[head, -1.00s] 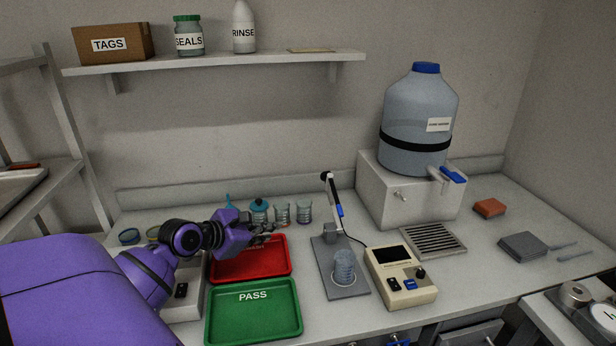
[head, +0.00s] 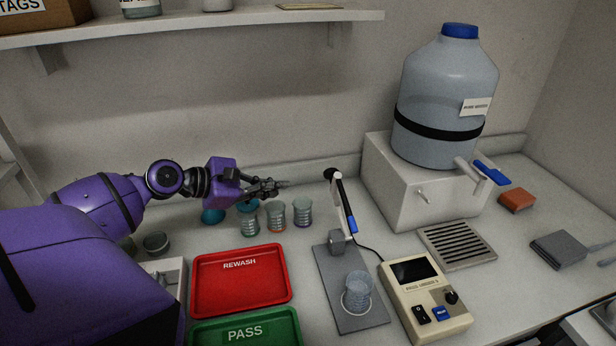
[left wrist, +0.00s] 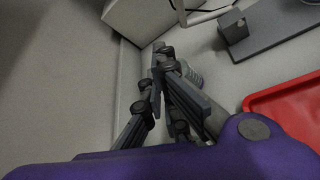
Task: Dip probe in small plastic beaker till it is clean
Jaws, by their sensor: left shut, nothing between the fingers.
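The probe (head: 346,207) is a slim black, white and blue stick held tilted on a stand with a grey base plate (head: 336,309). A clear ribbed beaker (head: 357,290) stands on that plate. My left gripper (head: 284,184) is shut and empty, above and behind this row, left of the probe. Its fingers also show in the left wrist view (left wrist: 162,58), partly covering a beaker. My right gripper is not in view.
A red REWASH tray (head: 240,292) and a green PASS tray (head: 245,332) lie at the front. A beige meter (head: 428,322) sits right of the probe stand. A large water jug (head: 446,95) stands on a white box at the back right, near a drain grate (head: 457,246).

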